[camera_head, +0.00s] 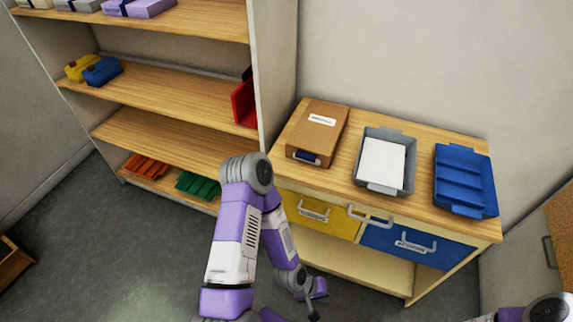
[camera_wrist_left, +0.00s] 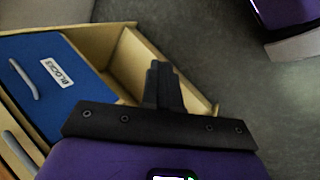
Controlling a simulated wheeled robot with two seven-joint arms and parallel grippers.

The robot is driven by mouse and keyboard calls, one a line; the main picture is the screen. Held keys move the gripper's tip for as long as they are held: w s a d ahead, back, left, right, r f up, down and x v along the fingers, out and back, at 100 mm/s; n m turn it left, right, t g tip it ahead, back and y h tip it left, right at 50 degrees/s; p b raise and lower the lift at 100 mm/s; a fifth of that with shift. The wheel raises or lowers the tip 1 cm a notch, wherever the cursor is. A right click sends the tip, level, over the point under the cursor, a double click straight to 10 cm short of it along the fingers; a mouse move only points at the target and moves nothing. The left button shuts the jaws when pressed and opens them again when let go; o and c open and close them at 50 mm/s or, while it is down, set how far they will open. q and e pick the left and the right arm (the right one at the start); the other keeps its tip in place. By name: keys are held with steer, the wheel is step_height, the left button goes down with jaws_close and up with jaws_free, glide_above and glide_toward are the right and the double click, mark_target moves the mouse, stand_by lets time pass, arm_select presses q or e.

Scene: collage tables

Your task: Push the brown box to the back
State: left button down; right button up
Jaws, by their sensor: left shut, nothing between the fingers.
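The brown box (camera_head: 322,122) stands at the left end of the wooden cabinet top (camera_head: 344,183) in the head view. It has a white label on its top and a dark blue patch on its front. My left gripper (camera_head: 313,312) is low in front of the cabinet, apart from the box. In the left wrist view its fingers (camera_wrist_left: 163,72) are together and empty, and the box does not show. My right gripper is out of view.
Right of the box stand a grey tray (camera_head: 408,182) with white paper and a blue tray (camera_head: 465,180). Below are a yellow drawer (camera_head: 338,222) and a blue drawer (camera_head: 425,247) with protruding handles. A shelf unit (camera_head: 150,84) stands at the left. Grey floor (camera_head: 130,255) is open.

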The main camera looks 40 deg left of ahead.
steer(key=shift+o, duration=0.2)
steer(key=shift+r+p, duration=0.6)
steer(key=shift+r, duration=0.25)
arm_select(q)
steer(key=w+a+r+n+t+y+p, duration=0.1)
steer(key=w+a+r+n+t, duration=0.5)
steer(key=w+r+n+t, duration=0.7)
steer(key=n+t+y+b, duration=0.1)
steer(key=n+y, duration=0.8)
steer(key=n, duration=1)
glide_toward(303, 159)
steer(key=x, duration=0.6)
steer(key=shift+w+f+b, duration=0.15)
steer(key=shift+w+b, duration=0.2)
steer(key=shift+w, duration=0.05)
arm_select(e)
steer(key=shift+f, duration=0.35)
